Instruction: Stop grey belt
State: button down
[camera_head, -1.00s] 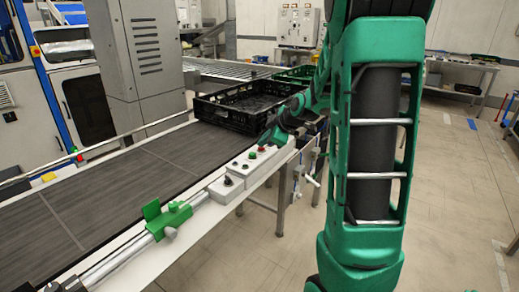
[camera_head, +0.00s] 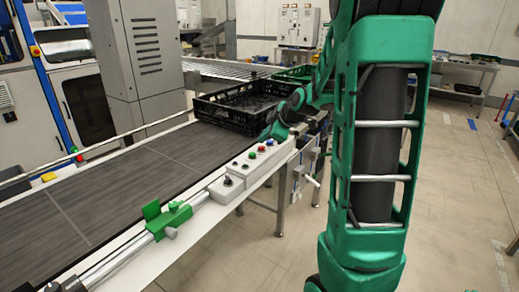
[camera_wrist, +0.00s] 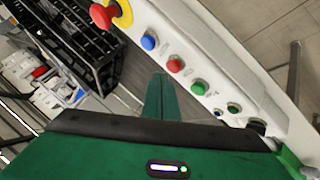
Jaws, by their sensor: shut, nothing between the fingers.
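The grey belt (camera_head: 75,205) runs along the left of the head view. A pale control box (camera_head: 243,168) with buttons sits on its near edge. In the wrist view the box shows a red mushroom button (camera_wrist: 101,16) on yellow, a blue button (camera_wrist: 148,42), a red button (camera_wrist: 175,65), green buttons (camera_wrist: 198,88) and a dark knob (camera_wrist: 256,127). My gripper (camera_head: 272,131) is at the far end of the box, beside the buttons. In the wrist view its shut green fingers (camera_wrist: 160,80) appear left of the red button, over the belt; contact cannot be told.
A black crate (camera_head: 215,106) stands at the belt's far end and also shows in the wrist view (camera_wrist: 75,45). A green clamp (camera_head: 167,217) on a metal rail lies nearer along the belt edge. A grey metal column (camera_head: 150,55) rises behind the belt. Floor at right is clear.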

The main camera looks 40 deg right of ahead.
jog(key=shift+r, duration=2.5)
jog(key=s+a+f+m+g, duration=0.2)
jog(key=s+m, duration=0.3)
jog(key=s, duration=0.7)
jog(key=s+a+f+m+g, duration=0.3)
jog(key=s+a+m+g, duration=0.1)
jog(key=s, duration=0.8)
jog(key=s+a+f+m+g, duration=0.3)
jog(key=s+m, duration=0.3)
jog(key=s, duration=0.6)
jog(key=shift+s+a+m, duration=0.3)
jog(key=shift+s+a, duration=0.1)
jog(key=shift+a, duration=0.4)
jog(key=shift+f, duration=0.1)
